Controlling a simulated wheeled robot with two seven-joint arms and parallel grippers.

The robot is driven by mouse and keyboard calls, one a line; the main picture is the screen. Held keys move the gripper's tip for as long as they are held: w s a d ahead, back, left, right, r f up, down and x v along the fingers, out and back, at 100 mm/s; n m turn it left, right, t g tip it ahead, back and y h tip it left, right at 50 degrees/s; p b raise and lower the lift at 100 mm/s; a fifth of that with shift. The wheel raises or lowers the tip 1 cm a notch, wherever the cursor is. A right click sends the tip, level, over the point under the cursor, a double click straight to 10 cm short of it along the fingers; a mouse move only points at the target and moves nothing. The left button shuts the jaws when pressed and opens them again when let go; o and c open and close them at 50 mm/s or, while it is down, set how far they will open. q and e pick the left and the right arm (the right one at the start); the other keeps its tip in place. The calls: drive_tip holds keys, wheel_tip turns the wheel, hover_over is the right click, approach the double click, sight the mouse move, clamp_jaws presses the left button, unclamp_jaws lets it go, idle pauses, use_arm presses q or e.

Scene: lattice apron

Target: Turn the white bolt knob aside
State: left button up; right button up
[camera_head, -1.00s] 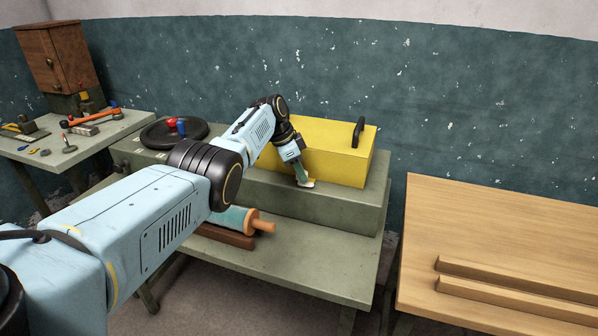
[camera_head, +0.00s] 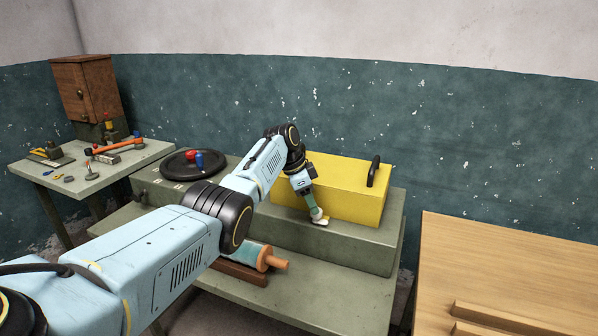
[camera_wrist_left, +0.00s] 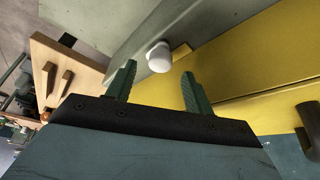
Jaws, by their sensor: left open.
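The white bolt knob (camera_wrist_left: 159,57) shows in the left wrist view at the lower front of a yellow box (camera_wrist_left: 240,65), beside a grey-green surface. In the head view a small white bit of it (camera_head: 321,222) shows at the tip of my left gripper (camera_head: 316,211). My left gripper (camera_wrist_left: 159,70) is open, with its two green fingers apart. The knob appears just ahead of the gap between the fingertips; I cannot tell whether they touch it. The yellow box (camera_head: 335,188) with its black handle sits on a grey-green raised bench. My right gripper is not in view.
A dark round plate (camera_head: 180,164) with red and blue knobs lies left on the bench. A roller with orange ends (camera_head: 272,261) lies below my arm. A wooden table (camera_head: 510,270) stands right, and a tool table (camera_head: 90,180) at far left.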

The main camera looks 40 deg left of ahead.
use_arm(q)
drive_tip(key=p+v, duration=0.1)
drive_tip(key=v, duration=0.9)
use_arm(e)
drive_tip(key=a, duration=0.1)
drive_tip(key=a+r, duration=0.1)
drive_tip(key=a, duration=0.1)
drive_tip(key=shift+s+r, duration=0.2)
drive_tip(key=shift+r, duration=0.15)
use_arm(q)
drive_tip(key=shift+r, duration=0.1)
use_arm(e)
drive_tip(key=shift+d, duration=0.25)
